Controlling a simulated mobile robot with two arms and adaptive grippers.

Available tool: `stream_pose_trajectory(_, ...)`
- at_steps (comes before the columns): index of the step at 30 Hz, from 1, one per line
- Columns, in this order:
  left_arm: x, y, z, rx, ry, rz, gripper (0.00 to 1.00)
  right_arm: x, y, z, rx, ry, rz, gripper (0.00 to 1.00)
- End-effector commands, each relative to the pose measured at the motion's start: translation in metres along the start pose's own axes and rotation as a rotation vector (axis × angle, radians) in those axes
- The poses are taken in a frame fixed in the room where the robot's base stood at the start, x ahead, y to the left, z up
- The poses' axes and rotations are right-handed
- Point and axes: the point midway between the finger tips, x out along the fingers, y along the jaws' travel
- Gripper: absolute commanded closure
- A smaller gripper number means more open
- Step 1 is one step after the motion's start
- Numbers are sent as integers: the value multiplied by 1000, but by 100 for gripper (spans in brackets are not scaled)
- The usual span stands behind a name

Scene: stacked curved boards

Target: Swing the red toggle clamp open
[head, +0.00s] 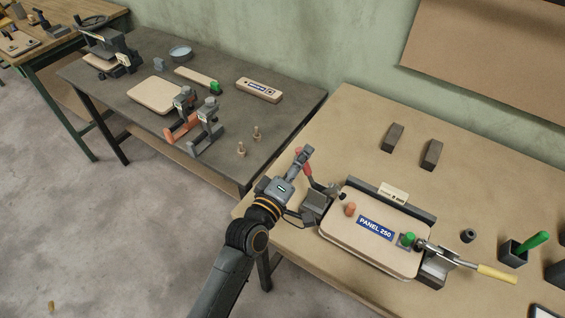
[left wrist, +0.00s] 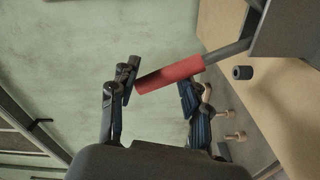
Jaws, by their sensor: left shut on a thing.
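The red toggle clamp's handle (head: 307,172) rises beside the left end of the board marked PANEL 250 (head: 345,238). My left gripper (head: 302,156) is at the upper part of that handle and shut on it. In the left wrist view the red handle (left wrist: 170,75) lies between the two dark fingers of the left gripper (left wrist: 158,85), its grey metal rod running to the upper right. The clamp's base is partly hidden, and I cannot tell whether its pad touches the board. My right gripper is not in view.
A yellow-handled clamp (head: 495,273) stands at the board's right end, beside a green knob (head: 408,239). An orange knob (head: 350,209) is at the board's left end. Two dark blocks (head: 393,137) (head: 432,154) lie behind. A dark table (head: 133,132) with parts stands left.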

Motion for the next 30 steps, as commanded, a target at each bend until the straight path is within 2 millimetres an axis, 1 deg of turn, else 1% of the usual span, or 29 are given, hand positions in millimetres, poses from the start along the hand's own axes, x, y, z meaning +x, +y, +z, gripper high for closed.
stream_pose_trajectory(1, 1, 7, 16, -39, -28, 8, 88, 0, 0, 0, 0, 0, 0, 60)
stream_pose_trajectory(4, 1, 7, 16, -39, -28, 9, 88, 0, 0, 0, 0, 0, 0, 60)
stream_pose_trajectory(5, 1, 7, 15, -39, -28, 9, 58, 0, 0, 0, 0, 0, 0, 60)
stream_pose_trajectory(16, -2, 4, 16, -35, -30, 3, 58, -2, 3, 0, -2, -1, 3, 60)
stream_pose_trajectory(30, -49, 4, 13, -26, -28, 1, 58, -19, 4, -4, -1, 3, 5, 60)
